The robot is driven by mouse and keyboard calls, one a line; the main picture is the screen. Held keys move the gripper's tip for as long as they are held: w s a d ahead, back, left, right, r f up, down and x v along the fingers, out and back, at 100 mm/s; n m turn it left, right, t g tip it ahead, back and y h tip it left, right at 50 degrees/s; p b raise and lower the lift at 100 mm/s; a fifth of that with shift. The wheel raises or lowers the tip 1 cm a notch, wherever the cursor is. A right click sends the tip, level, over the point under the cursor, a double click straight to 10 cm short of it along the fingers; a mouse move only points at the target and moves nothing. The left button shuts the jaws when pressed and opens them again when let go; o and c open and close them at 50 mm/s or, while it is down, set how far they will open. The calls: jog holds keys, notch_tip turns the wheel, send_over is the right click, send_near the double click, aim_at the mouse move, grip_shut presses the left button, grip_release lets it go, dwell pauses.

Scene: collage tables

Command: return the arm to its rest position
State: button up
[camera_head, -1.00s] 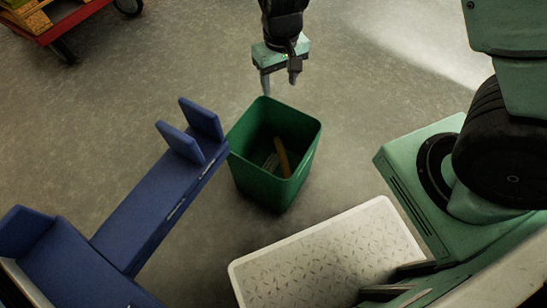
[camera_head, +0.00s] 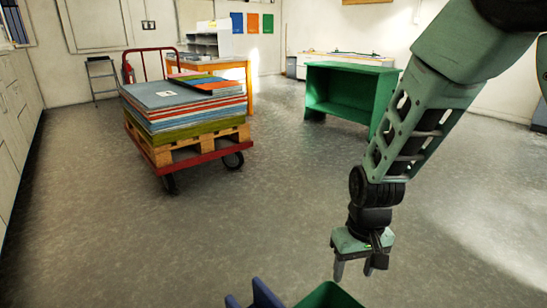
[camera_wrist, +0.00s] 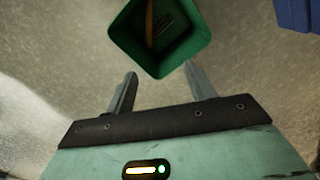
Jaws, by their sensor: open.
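My gripper (camera_head: 356,268) hangs from my green arm with its fingers pointing down, right of centre in the head view. In the wrist view my gripper (camera_wrist: 162,85) has its two fingers spread apart with nothing between them. A green bin (camera_head: 330,296) shows only its top edge at the bottom of the head view, below the gripper. In the wrist view the bin (camera_wrist: 120,38) lies beyond the fingertips, with a brown stick-like object (camera_wrist: 149,25) and some thin pieces inside.
A red cart (camera_head: 195,153) with a pallet and stacked sheets stands at left. A green open shelf (camera_head: 345,92) stands behind the arm. A blue piece (camera_head: 262,295) shows at the bottom edge. The grey floor between is clear.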

jog(key=s+a+r+n, duration=0.3)
jog(key=s+r, duration=0.3)
jog(key=s, duration=0.3)
jog(key=s+a+r+n, duration=0.2)
jog(key=s+r+n, duration=0.1)
jog(key=s+r, duration=0.55)
notch_tip(320, 180, up, 28)
jog(key=s+p, duration=0.1)
jog(key=p, duration=2.9)
jog(key=shift+r, duration=0.2)
jog(key=shift+a, duration=0.1)
